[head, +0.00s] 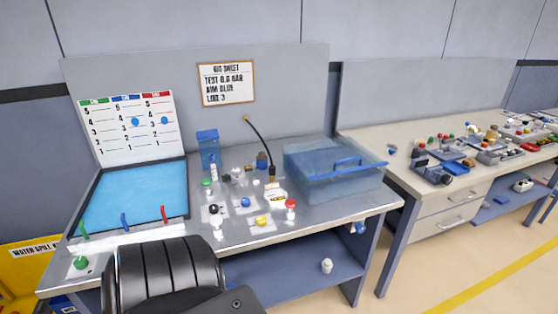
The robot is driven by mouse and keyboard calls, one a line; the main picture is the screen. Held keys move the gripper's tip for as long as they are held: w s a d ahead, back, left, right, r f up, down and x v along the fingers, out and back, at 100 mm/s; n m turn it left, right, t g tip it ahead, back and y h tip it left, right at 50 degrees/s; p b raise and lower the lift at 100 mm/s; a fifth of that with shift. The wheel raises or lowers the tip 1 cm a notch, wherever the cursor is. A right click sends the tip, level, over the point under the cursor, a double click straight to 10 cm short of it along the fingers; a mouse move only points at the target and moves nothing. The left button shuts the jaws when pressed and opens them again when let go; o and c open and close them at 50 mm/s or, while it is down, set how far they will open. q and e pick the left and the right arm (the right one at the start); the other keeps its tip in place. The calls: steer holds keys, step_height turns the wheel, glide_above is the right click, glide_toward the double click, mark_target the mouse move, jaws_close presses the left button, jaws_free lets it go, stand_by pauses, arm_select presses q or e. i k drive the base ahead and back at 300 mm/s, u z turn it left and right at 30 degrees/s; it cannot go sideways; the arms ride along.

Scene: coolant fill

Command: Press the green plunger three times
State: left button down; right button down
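A green plunger with a rounded top (81,263) stands on a pale plate at the front left corner of the metal bench (330,222). Nothing touches it in this view. A smaller green-topped part (207,183) stands further back among the fittings; I cannot tell what it is. A dark ribbed part of my own body fills the bottom of the view, to the right of the green plunger. Neither gripper's fingers can be seen.
A blue tray (98,204) has green, blue and red tubes at its front edge. Yellow (262,221), blue and red-topped parts stand mid-bench. A clear blue bin (300,172) is at the right. A numbered board (105,143) and rig sheet (226,72) stand behind.

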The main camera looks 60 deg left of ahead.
mark_target(207, 183)
steer(key=z, duration=1.35)
steer(key=k, duration=1.1)
steer(key=u, duration=2.05)
